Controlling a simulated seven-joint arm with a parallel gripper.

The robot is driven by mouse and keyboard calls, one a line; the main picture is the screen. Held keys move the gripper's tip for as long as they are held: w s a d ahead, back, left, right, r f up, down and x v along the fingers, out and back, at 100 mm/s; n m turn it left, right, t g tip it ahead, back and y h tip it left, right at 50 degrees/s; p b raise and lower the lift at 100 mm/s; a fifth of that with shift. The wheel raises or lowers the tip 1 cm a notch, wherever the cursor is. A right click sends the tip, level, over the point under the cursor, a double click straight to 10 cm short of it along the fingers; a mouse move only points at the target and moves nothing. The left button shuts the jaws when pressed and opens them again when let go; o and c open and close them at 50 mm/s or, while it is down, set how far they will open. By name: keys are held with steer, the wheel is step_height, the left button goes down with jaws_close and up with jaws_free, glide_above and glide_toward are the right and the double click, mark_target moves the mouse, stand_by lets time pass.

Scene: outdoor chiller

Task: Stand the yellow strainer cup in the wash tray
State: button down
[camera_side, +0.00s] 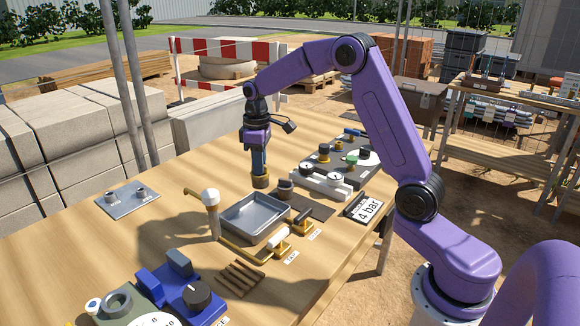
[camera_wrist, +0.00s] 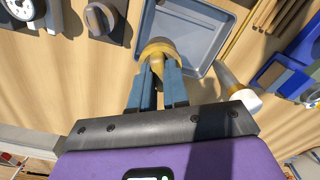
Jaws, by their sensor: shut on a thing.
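The yellow strainer cup (camera_side: 261,182) is between the fingertips of my gripper (camera_side: 260,171), which is shut on it. The cup looks upright in the side view, by the far edge of the grey wash tray (camera_side: 252,216). In the wrist view the cup (camera_wrist: 158,48) overlaps the tray's near left corner, with my gripper (camera_wrist: 157,75) closed around its near side. The wash tray (camera_wrist: 207,28) is rectangular, shallow and empty. I cannot tell the exact height of the cup above the table.
A yellow pipe with valves (camera_side: 278,238) runs along the near side. A slatted wooden rack (camera_side: 240,278) lies in front.

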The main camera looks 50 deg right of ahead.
steer(key=w+a, duration=0.1)
steer(key=a, duration=0.2)
steer(key=w+a, duration=0.1)
steer(key=shift+w+a+r, duration=0.15)
steer(key=shift+w+r, duration=0.15)
steer(key=shift+r, duration=0.1)
steer(key=shift+f, duration=2.5)
steer(key=shift+f, duration=0.35)
steer(key=shift+f, duration=1.15)
steer(key=shift+f, duration=0.95)
steer(key=c, duration=0.6)
jaws_free()
steer(key=shift+o, duration=0.2)
